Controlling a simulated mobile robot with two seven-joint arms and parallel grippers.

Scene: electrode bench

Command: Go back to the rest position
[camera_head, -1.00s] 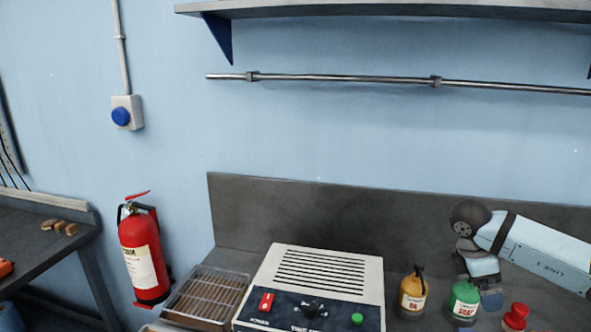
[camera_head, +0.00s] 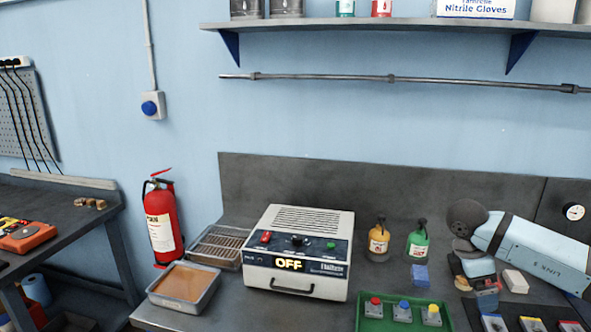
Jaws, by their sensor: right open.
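My right arm comes in from the right edge in the head view. Its gripper (camera_head: 487,298) points down over the bench, right of the green bottle (camera_head: 418,243) and the blue block (camera_head: 420,275). The jaws are apart and I see nothing held between them. The gripper looks close to a white block (camera_head: 516,281) on its right; I cannot tell whether they touch. Something orange-red behind the gripper is mostly hidden. My left gripper is not in view.
A green tray (camera_head: 362,325) with several button boxes lies front left of the gripper. A dark mat with coloured pieces lies in front. An amber bottle (camera_head: 379,240) stands behind. A shelf (camera_head: 400,24) and rail are above.

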